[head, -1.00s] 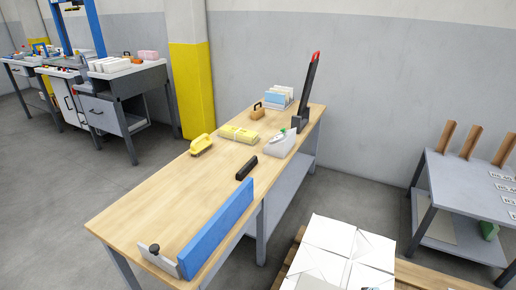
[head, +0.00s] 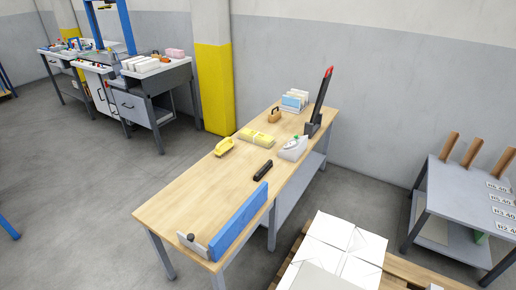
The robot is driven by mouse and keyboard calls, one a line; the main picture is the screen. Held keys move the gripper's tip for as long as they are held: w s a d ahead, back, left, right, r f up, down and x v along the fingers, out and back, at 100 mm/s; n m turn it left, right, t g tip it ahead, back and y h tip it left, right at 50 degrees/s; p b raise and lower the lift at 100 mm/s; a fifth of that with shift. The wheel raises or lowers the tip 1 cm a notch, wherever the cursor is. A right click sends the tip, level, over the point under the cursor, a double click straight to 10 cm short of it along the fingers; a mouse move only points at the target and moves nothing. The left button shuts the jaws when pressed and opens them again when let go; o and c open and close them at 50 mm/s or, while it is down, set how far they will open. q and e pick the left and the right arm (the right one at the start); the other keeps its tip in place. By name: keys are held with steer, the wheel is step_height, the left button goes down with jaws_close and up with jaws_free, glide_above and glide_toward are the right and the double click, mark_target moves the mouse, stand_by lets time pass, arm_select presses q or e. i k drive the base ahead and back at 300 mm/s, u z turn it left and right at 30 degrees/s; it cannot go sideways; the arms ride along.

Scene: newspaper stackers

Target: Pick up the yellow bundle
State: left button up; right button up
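The yellow bundle (head: 257,138) lies flat on the wooden workbench (head: 190,201), around the middle of its length. It looks like a folded stack with a pale band around it. A yellow brush (head: 224,147) lies just to its left, and a white dispenser (head: 293,148) stands to its right. Neither of my grippers shows in the head view, so their state is hidden.
On the bench are a black bar (head: 263,171), a blue fence (head: 239,221), a wooden block (head: 275,115), a card holder (head: 294,101) and a tall black lever (head: 320,103). A pallet of white packages (head: 335,250) stands at front right. Grey floor (head: 80,200) is open at left.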

mark_target(267, 141)
steer(key=k, duration=0.65)
steer(key=u, duration=1.6)
steer(key=i, duration=5)
steer(key=z, duration=2.6)
steer(key=i, duration=3.05)
steer(key=z, duration=0.05)
